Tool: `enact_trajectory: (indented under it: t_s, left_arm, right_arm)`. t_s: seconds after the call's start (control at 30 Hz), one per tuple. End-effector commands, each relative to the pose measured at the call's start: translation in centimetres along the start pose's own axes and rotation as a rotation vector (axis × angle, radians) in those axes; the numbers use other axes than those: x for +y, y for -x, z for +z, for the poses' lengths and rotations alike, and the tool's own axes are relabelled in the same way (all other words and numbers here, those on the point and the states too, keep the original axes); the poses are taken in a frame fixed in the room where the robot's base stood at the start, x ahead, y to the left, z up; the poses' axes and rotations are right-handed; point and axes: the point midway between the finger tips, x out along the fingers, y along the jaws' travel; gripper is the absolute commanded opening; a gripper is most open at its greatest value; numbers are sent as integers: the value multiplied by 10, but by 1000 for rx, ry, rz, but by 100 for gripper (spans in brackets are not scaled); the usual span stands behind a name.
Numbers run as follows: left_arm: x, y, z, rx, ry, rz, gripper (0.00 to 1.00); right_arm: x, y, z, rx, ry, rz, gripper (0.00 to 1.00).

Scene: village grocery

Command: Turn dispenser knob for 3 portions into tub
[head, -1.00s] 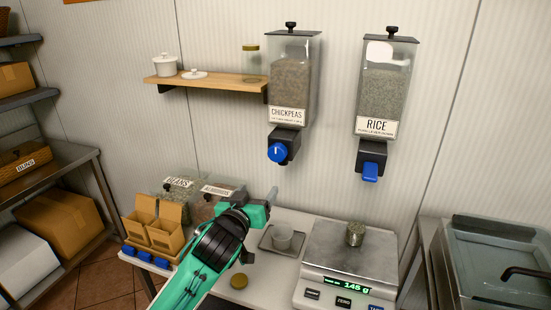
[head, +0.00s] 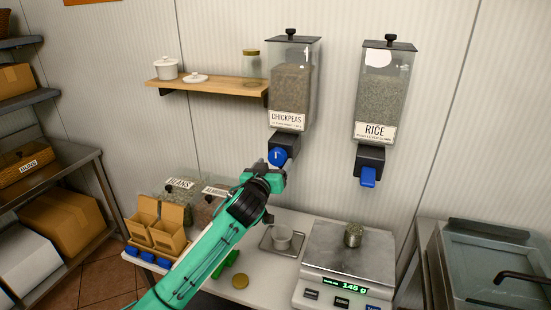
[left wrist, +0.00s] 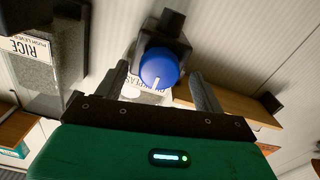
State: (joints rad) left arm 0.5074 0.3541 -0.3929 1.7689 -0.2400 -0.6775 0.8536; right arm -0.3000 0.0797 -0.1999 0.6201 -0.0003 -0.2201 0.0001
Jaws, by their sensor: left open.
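The chickpeas dispenser (head: 291,90) hangs on the wall, with a round blue knob (head: 277,156) at its outlet. The knob also shows in the left wrist view (left wrist: 160,68), with a white mark on its face. My left gripper (head: 268,165) is just below and in front of the knob in the head view. In the left wrist view it is open (left wrist: 160,88), one finger to each side of the knob; contact cannot be told. A small tub (head: 282,238) stands on a tray (head: 268,243) on the counter below. My right gripper is not in view.
The rice dispenser (head: 383,95) with a blue lever hangs to the right. Bins and cartons (head: 160,225) stand at the left. A wooden shelf (head: 215,87) is left of the chickpeas dispenser.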

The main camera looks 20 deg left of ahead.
Motion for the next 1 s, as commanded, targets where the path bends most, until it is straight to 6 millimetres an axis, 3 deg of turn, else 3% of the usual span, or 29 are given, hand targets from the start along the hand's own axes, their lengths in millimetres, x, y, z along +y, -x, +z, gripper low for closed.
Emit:
enact_trajectory:
  t_s: [0.2, 0.57, 0.8, 1.0]
  left_arm:
    - [0, -19, -1, 0, -1, -1, 70]
    - [0, -22, 0, 0, 0, 0, 70]
    - [0, -22, 0, 0, 0, 0, 25]
    - [0, -22, 0, 0, -9, 0, 26]
  right_arm:
    - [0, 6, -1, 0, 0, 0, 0]
    - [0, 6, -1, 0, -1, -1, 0]
    - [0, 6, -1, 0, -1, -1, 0]
    - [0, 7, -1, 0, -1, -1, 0]
